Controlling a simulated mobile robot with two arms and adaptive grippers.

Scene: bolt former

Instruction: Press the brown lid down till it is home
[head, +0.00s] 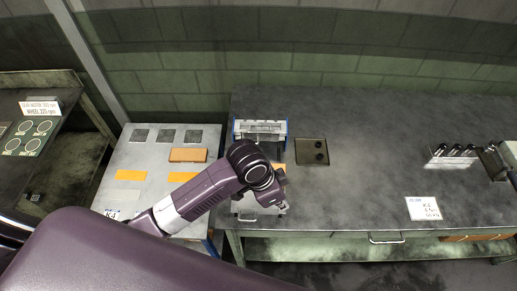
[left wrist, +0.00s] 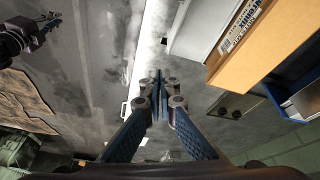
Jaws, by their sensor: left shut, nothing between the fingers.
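The brown lid (head: 279,166) shows as a small orange-brown strip beside my left wrist in the head view; my arm hides most of it. In the left wrist view the brown lid (left wrist: 268,48) is a large orange-brown slab with a label on its edge, right of the fingers and apart from them. A pale grey box body (left wrist: 198,28) lies against it. My left gripper (head: 281,208) is over the front of the bench; in the wrist view its fingers (left wrist: 161,75) are together, empty. A dark arm part, apparently my right gripper (left wrist: 48,24), is too small to read.
A blue-sided machine (head: 260,128) stands behind my wrist. A dark plate with two black knobs (head: 313,151) lies to its right. A side table (head: 130,196) holds orange and grey pieces. A rack of black-topped parts (head: 455,152) stands far right; the bench middle is clear.

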